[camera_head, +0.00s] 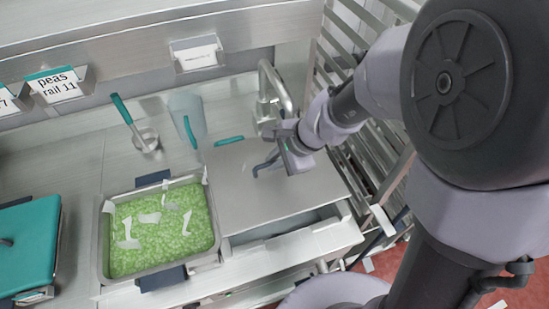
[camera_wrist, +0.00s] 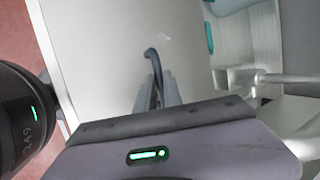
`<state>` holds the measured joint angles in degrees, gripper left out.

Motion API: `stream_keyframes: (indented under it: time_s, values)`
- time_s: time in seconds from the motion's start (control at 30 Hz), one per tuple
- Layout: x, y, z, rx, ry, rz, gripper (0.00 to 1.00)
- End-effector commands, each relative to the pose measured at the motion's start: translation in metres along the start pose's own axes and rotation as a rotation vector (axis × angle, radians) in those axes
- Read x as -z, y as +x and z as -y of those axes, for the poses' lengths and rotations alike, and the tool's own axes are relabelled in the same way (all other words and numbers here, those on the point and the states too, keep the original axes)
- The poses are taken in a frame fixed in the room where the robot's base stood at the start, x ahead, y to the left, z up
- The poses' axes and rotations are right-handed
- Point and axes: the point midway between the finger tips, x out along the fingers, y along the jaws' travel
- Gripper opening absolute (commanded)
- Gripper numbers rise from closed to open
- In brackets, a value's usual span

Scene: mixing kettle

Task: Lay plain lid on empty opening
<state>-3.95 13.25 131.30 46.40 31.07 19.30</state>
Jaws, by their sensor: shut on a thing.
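The plain lid (camera_head: 235,190) is a flat grey metal plate, right of the tray of peas in the head view. It also fills much of the wrist view (camera_wrist: 105,60). My gripper (camera_head: 272,164) is over the lid and shut on its dark curved handle (camera_wrist: 152,62). The lid lies over the back of the empty opening (camera_head: 285,228). A strip of the opening shows along the lid's front edge. I cannot tell whether the lid rests on the rim or hangs just above it.
The tray of green peas (camera_head: 160,228) with pale scraps sits close to the lid's left. A teal lid (camera_head: 28,245) is at far left. Behind stand a teal-handled tool (camera_head: 128,115), a clear jug (camera_head: 187,112) and a metal tap (camera_head: 275,88). A rack (camera_head: 365,150) rises at the right.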

Motion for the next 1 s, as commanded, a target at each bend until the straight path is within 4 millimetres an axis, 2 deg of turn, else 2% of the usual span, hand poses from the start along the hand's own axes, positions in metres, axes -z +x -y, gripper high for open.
stream_keyframes:
  time_s: [0.27, 0.77, 0.83, 1.0]
  values:
    - [0.002, 0.006, -0.003, 0.0, -0.001, 0.0, 0.0]
    - [0.017, 0.054, -0.024, 0.0, 0.0, 0.0, 0.0]
    - [0.015, 0.049, -0.021, 0.001, 0.0, 0.0, 0.0]
    - [0.016, 0.051, -0.022, 0.007, -0.002, -0.001, 0.0]
